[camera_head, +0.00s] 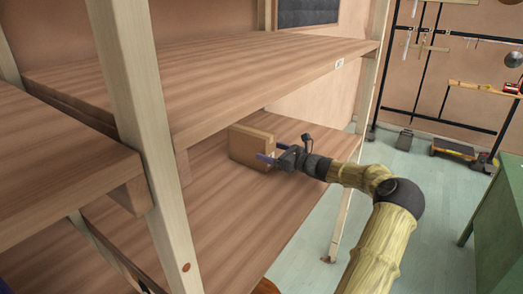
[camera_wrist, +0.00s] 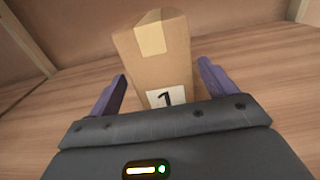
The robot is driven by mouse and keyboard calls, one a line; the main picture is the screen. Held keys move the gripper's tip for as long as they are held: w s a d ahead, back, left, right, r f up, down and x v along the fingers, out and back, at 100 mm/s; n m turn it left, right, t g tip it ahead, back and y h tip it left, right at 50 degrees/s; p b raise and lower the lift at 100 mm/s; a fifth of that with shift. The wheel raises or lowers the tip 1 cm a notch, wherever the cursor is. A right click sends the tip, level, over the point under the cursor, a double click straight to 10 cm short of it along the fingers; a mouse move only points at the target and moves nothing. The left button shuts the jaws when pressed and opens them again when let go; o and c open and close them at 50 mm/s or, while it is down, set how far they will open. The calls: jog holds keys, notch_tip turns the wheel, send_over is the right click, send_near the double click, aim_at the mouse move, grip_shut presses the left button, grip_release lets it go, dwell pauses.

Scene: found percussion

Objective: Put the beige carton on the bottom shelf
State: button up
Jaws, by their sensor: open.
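The beige carton (camera_head: 250,146) stands upright on the lower wooden shelf (camera_head: 225,225), under the upper board. In the wrist view the carton (camera_wrist: 155,65) shows tape on top and a label with a 1. My gripper (camera_head: 270,158) is at the carton's right side in the head view. In the wrist view its two purple fingers (camera_wrist: 161,88) are open, one on each side of the carton, with visible gaps. The carton's lower part is hidden behind my gripper's body in the wrist view.
The upper shelf board (camera_head: 230,75) lies above the carton and is bare. A pale wooden post (camera_head: 150,130) stands at the front left, another (camera_head: 360,110) at the right. Green floor (camera_head: 410,160) is open right of the rack.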

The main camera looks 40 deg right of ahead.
jog(key=v, duration=0.6)
jog(key=shift+s+d, duration=0.1)
jog(key=shift+s, duration=0.05)
jog(key=shift+f, duration=0.1)
dwell(0.3)
